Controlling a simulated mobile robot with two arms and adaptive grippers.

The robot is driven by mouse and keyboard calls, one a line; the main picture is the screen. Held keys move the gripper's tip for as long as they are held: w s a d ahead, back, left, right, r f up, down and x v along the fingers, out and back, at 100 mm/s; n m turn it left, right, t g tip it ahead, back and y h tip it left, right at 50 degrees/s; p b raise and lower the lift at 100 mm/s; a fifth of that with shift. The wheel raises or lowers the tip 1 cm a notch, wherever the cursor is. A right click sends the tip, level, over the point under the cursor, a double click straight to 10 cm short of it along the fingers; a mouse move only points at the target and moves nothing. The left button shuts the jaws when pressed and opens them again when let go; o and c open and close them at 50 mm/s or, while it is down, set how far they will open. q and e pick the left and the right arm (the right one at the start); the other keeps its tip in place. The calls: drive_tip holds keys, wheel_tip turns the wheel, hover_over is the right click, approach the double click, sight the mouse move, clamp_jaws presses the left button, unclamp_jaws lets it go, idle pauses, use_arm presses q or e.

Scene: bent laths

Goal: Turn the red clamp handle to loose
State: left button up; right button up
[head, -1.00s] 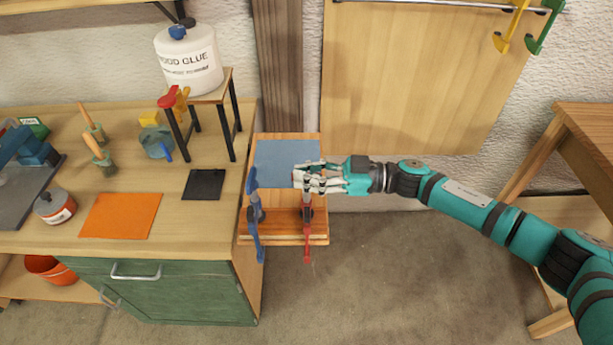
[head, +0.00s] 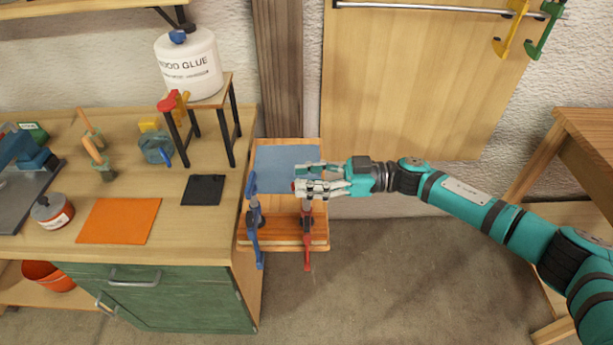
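The red clamp (head: 307,238) stands at the front right of a small wooden stand, its lower part hanging past the front edge. A small red bit shows at my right gripper's fingertips; it is probably the end of the red handle, mostly hidden by the fingers. My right gripper (head: 301,179) reaches in from the right, over the blue-grey pad (head: 270,165) and above the clamp. Whether its fingers are closed on the handle is too small to tell. The blue clamp (head: 256,231) stands to the left, with its blue handle upright. My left gripper is out of view.
A wooden workbench (head: 225,228) with a green front stands at left, holding an orange mat (head: 118,221), a black mat (head: 203,190) and a glue jug (head: 189,66) on a small rack. A wooden table (head: 592,125) is at right. The floor in front is clear.

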drive_tip(key=d, duration=1.2)
drive_tip(key=shift+w+a, duration=0.1)
drive_tip(key=shift+w, duration=0.05)
